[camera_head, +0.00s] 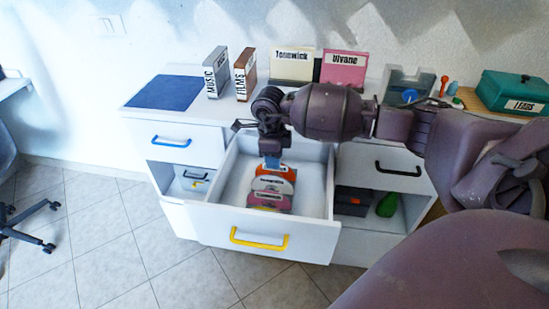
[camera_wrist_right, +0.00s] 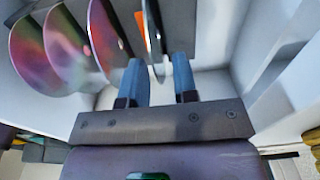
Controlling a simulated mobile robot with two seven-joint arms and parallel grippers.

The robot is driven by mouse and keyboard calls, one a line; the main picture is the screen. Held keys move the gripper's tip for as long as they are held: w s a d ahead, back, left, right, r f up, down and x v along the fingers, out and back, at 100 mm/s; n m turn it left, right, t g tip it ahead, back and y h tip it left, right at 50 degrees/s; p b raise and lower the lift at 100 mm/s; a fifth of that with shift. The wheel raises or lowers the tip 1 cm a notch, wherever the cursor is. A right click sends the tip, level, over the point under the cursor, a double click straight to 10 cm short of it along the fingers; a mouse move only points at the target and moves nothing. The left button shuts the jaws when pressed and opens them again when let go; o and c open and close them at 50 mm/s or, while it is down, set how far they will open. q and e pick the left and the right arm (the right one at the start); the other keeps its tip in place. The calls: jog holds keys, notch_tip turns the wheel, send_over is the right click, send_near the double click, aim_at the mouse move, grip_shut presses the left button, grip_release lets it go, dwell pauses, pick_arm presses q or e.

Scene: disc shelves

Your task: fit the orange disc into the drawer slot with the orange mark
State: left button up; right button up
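The orange disc (camera_head: 291,173) stands in the open drawer (camera_head: 325,185), at the back of a row of discs. My right gripper (camera_head: 271,163) reaches down into the drawer at the orange disc, with its blue fingers partly hidden in the head view. In the right wrist view, the fingers of my right gripper (camera_wrist_right: 159,80) are apart. A disc seen almost edge-on (camera_wrist_right: 152,35) stands between them, with gaps on the sides. A small orange patch (camera_wrist_right: 140,18) shows beside that disc; I cannot tell whether it is the mark. My left gripper is not in view.
Other discs stand in front, one with a pink lower label (camera_head: 269,198); several also show at left in the wrist view (camera_wrist_right: 68,48). Boxes (camera_head: 216,73) and a green case (camera_head: 513,92) stand on the top.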

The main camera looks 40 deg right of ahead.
notch_tip(320, 180, up, 12)
jog(key=p, duration=0.2)
jog(key=shift+w+a+f, duration=0.15)
jog(key=shift+w+a, duration=0.1)
jog(key=shift+w, duration=0.05)
dwell(0.4)
